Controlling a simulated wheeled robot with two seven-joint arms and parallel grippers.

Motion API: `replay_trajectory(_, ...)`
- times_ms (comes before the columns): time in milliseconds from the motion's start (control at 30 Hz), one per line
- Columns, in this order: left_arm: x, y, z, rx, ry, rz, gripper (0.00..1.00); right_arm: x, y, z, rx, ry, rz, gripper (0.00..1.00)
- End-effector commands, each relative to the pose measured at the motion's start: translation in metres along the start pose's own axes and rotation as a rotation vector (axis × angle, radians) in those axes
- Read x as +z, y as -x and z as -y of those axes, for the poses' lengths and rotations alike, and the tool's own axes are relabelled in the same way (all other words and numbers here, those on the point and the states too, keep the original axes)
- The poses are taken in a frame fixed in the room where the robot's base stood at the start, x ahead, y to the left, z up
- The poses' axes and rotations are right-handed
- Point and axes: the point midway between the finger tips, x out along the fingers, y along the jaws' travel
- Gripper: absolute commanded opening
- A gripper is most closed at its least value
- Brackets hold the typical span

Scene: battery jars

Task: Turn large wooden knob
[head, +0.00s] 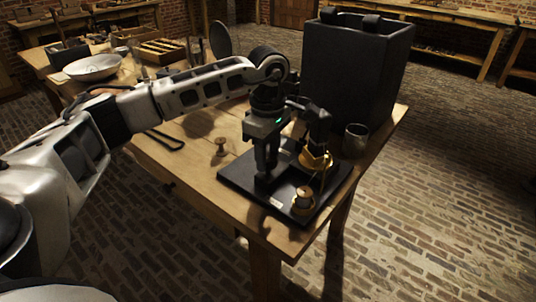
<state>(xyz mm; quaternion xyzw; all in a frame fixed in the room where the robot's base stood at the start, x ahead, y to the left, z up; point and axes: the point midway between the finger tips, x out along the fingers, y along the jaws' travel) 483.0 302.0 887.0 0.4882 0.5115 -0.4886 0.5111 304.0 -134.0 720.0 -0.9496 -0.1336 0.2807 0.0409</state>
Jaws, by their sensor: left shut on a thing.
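A black board (234,175) lies on the wooden table with its fittings. At its front right corner stands a small wooden-topped knob (303,198) on brass. Behind it is a wider golden-brown round fitting (316,160) with a dark upright part above it. Another small wooden knob (221,147) stands on the table left of the board. My left gripper (266,178) points down over the middle of the board, left of these fittings, with its fingers low. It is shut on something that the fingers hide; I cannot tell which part. My right gripper is not in view.
A dark tool (166,140), a white bowl (92,67) and a wooden tray (160,51) lie farther left. The table's left front is mostly clear.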

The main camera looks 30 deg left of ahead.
Motion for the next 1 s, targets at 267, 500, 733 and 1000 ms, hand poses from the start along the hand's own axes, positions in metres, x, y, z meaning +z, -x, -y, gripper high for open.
replay_trajectory(267,-0.0005,0.0009,-0.0006,0.003,-0.226,0.001,0.16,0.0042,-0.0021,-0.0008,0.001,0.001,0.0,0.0)
replay_trajectory(500,-0.0006,0.0015,-0.0008,0.004,-0.358,0.0,0.16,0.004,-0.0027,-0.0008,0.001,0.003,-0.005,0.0)
replay_trajectory(733,-0.0007,0.0018,-0.0009,0.004,-0.422,0.0,0.16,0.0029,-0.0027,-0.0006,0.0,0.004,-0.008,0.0)
replay_trajectory(1000,-0.0008,0.002,-0.0009,0.005,-0.438,0.0,0.16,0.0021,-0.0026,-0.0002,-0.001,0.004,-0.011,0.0)
